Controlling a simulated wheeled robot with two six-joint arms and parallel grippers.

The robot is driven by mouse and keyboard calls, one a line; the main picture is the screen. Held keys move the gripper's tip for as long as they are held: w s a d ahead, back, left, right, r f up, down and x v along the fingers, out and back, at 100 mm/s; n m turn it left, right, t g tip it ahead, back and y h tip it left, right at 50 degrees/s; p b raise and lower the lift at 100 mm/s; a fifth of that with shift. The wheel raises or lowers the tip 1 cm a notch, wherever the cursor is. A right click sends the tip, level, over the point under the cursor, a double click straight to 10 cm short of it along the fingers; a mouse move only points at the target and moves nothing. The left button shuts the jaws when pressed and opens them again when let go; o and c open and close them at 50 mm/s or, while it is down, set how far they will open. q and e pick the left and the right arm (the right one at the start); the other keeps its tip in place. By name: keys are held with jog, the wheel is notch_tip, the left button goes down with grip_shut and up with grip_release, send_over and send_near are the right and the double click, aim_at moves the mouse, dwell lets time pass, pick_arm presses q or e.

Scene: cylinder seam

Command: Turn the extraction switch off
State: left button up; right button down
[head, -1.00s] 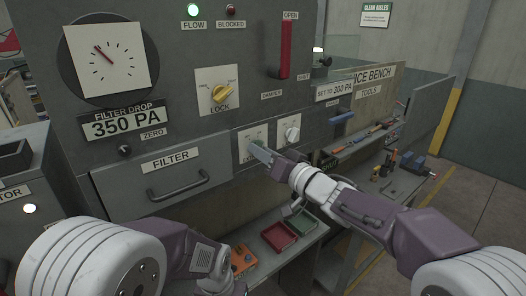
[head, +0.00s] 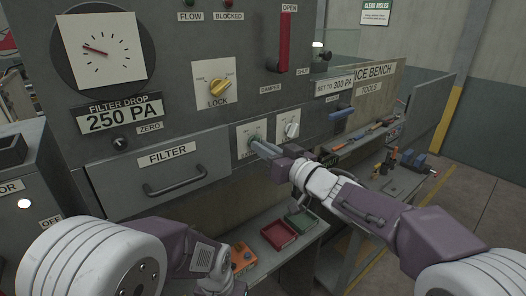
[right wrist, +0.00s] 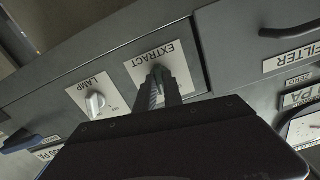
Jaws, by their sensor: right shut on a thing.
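The extraction switch is a knob on a white plate (head: 243,148) on the grey cabinet front, left of the lamp switch (head: 292,130). In the right wrist view its plate (right wrist: 147,55) is upside down and reads EXTRACT. My right gripper (head: 256,145) is shut on the knob, its fingers pointing at the plate. In the right wrist view, the gripper (right wrist: 160,78) covers most of the knob, so its exact setting is hidden. My left arm shows at lower left, but its gripper is not in view.
The filter drawer handle (head: 175,181) juts out left of the switch. A yellow lock knob (head: 219,88) and a red damper handle (head: 285,42) are above. Red (head: 279,235) and green (head: 301,220) trays lie below. The gauge label (head: 120,115) reads 250 PA.

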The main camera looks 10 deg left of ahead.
jog(key=shift+r+n+b, duration=0.2)
jog(key=shift+n+b, duration=0.45)
jog(key=shift+n, duration=1.25)
jog(key=shift+r+n+b, duration=0.15)
jog(key=shift+n+b, duration=0.5)
jog(key=shift+n, duration=1.25)
jog(key=c, duration=1.7)
grip_release()
jog(key=shift+o, duration=1.2)
jog(key=shift+f, duration=0.15)
